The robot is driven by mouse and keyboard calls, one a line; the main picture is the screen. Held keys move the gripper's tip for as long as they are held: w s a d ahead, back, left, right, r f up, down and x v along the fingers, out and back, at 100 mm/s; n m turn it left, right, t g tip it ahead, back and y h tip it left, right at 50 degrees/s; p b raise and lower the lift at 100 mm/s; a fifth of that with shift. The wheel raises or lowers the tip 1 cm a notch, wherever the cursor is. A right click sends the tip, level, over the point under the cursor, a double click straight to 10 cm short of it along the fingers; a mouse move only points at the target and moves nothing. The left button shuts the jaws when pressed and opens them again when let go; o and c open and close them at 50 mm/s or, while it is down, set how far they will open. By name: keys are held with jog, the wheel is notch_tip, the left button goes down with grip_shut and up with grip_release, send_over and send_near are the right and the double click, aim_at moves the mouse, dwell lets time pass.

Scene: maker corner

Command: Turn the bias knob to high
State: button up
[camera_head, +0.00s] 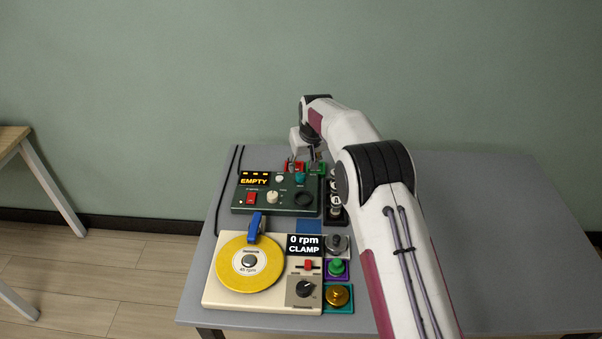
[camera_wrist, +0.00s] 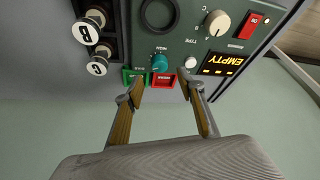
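The dark green control box (camera_head: 240,208) stands at the back left of the table and reads EMPTY on its display (camera_head: 255,179).
Red (camera_wrist: 163,81) and green (camera_wrist: 134,77) labelled parts sit at the box's back edge. A black rack (camera_wrist: 99,45) with white lettered pieces stands beside it. A cream turntable unit (camera_head: 213,300) is in front. The table's right side is clear.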

aim_at(300, 174)
jog(key=shift+x, duration=3.25)
jog(key=shift+c, duration=0.4)
jog(key=c, duration=1)
